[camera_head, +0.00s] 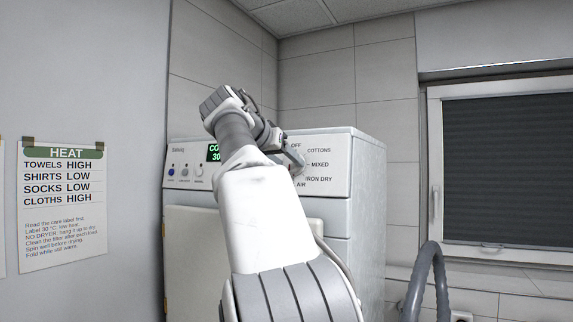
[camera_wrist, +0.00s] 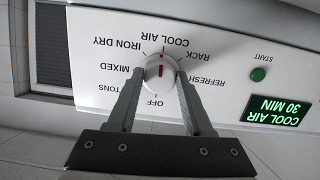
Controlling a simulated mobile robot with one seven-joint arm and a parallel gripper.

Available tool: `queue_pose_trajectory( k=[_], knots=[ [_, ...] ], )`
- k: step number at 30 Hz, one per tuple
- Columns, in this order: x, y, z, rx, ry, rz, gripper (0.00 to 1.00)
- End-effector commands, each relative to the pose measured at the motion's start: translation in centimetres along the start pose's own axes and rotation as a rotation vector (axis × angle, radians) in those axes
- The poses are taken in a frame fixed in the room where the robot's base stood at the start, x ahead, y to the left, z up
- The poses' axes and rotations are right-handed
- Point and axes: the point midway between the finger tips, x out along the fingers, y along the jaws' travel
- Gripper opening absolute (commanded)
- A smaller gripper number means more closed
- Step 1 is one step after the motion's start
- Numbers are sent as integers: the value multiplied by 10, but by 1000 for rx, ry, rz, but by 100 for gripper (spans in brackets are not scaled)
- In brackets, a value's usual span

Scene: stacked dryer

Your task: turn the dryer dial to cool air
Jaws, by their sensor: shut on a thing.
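The dryer dial (camera_wrist: 160,71) is a round white knob with a red line. My gripper (camera_wrist: 160,76) has a finger on each side of it and is shut on it. The wrist view is upside down. In it the red line stands nearly upright, its upper end toward the COOL AIR label (camera_wrist: 176,42) and away from OFF. The green display (camera_wrist: 272,110) reads COOL AIR 30 MIN.
A green START button (camera_wrist: 258,74) is beside the display in the wrist view. Several small buttons (camera_head: 185,172) are at the panel's left. A HEAT care chart (camera_head: 62,205) hangs on the left wall. A window (camera_head: 505,170) and a grey curved hose (camera_head: 425,280) are at the right.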

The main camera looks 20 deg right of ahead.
Motion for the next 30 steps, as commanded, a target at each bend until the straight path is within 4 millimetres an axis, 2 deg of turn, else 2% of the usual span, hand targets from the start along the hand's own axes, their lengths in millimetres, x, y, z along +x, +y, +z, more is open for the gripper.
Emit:
queue_pose_trajectory(
  k=[20,21,25,30],
  knots=[
    [0,0,0,64,0,-11,0],
    [0,0,0,64,0,-11,55],
    [0,0,0,64,0,-11,78],
    [0,0,0,64,0,-11,80]
  ],
)
